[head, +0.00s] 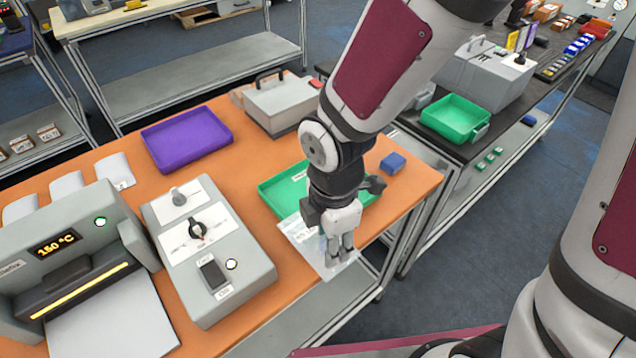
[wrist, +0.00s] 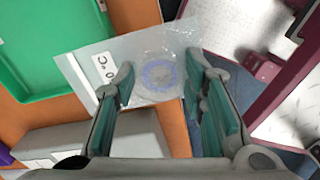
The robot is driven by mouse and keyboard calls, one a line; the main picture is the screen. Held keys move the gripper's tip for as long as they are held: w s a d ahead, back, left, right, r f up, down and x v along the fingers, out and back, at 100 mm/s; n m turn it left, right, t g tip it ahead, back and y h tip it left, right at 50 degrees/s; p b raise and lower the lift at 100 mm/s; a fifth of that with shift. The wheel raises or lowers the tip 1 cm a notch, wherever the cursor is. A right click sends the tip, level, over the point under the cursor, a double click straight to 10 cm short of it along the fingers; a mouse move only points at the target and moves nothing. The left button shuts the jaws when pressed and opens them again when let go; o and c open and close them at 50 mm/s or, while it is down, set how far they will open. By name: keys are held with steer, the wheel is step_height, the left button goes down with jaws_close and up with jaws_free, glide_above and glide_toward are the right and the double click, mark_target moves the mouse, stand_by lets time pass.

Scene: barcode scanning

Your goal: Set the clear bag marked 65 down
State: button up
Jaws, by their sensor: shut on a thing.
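The clear bag (wrist: 158,48) is between the fingers of my gripper (wrist: 160,88) in the wrist view. A bluish ring shows inside it. In the head view the bag (head: 302,238) is a flat, see-through sheet at my gripper (head: 340,258), beside the green tray and by the orange table's (head: 415,195) front edge. My gripper is shut on the bag. I cannot tell whether the bag touches the table.
A green tray (head: 272,190) lies partly behind my arm, with a blue block (head: 393,163) right of it. A grey control box (head: 240,278) and a heater showing 150 °C (head: 75,265) stand to the left. White pouches (head: 114,170) and a purple tray (head: 187,138) lie behind.

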steer(key=w, duration=0.4)
steer(key=w+f, duration=0.1)
steer(key=w, duration=0.8)
steer(key=shift+w+a+f+p, duration=0.1)
steer(key=shift+a+f+p, duration=0.05)
steer(key=shift+a+p, duration=0.15)
steer(key=shift+f, duration=1.75)
steer(key=shift+f, duration=0.2)
steer(key=o, duration=1.3)
steer(key=shift+r, duration=0.15)
